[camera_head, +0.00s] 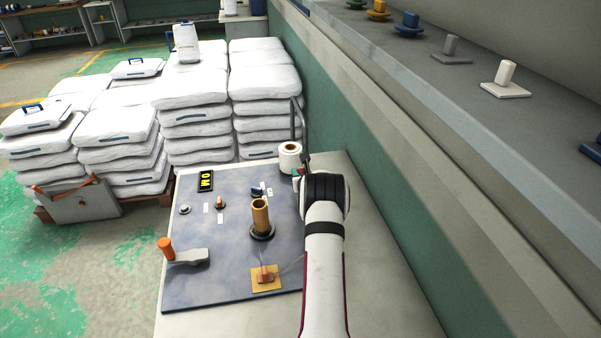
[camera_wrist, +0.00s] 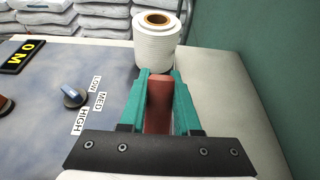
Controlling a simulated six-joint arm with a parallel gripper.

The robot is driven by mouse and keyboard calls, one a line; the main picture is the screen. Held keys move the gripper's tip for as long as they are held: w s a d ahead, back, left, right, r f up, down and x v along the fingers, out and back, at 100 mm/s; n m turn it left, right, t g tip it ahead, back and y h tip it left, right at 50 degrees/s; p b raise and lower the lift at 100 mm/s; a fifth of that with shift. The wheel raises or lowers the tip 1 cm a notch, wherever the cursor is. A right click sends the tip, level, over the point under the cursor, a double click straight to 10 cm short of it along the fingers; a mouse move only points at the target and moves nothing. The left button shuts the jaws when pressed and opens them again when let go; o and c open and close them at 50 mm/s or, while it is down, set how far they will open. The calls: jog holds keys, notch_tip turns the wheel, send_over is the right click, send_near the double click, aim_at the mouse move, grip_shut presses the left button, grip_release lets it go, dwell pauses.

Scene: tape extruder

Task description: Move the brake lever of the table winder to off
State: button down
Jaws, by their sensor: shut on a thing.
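My gripper (camera_wrist: 159,85) has teal fingers and is shut on a reddish-brown upright bar (camera_wrist: 159,105), likely the brake lever's handle. Its base is hidden by the fingers, so I cannot tell its setting. In the head view my gripper (camera_head: 298,170) is at the panel's far right corner, mostly behind my own arm. The winder's blue-grey panel (camera_head: 225,270) lies on the table. No "off" mark can be read.
A white spool (camera_head: 290,158) stands just beyond my fingers. A brown cylinder (camera_head: 261,214) and an orange-handled crank (camera_head: 165,249) stand on the panel. A green wall (camera_wrist: 245,60) is on the right.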

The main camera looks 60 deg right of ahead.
aim_at(302, 171)
jog(key=shift+s+a+r+t+h, duration=0.5)
jog(key=shift+r+t+h, duration=0.2)
jog(key=shift+t+h, duration=0.1)
jog(key=shift+s+a+r+t+h, duration=0.5)
jog(key=shift+r+t+h, duration=0.15)
jog(key=shift+t+h, duration=0.15)
jog(key=c, duration=0.6)
grip_release()
jog(key=v, duration=0.7)
jog(key=shift+s+a, duration=0.2)
jog(key=shift+r, duration=0.1)
